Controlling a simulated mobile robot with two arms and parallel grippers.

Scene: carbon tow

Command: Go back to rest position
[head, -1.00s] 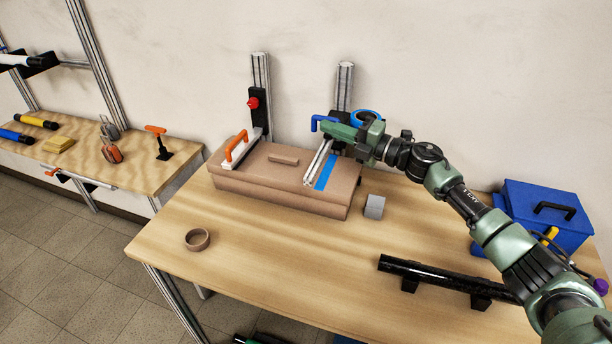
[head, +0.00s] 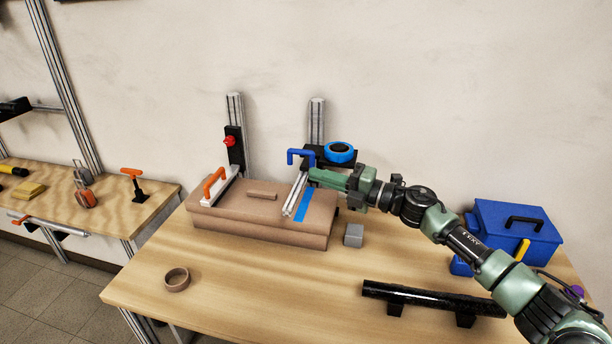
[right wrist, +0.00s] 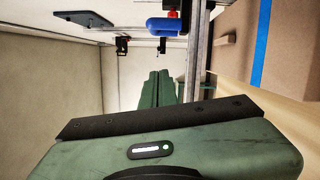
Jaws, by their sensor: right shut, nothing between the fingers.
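My right gripper (head: 318,177) is shut and empty in the head view. Its green fingers hover over the right end of a brown block-shaped mould (head: 240,228), just in front of a blue handle (head: 297,154). In the right wrist view its shut fingers (right wrist: 165,86) point away from the camera, and the blue handle (right wrist: 163,25) shows beyond them. My right arm reaches in from the lower right, above the table. My left gripper is not in view.
The wooden table (head: 240,290) carries a brown ring (head: 177,279), a grey cube (head: 354,235), a black tube (head: 430,298) on supports and a blue toolbox (head: 512,236). A blue tape roll (head: 340,152) sits behind the gripper. Two upright metal posts stand by the wall.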

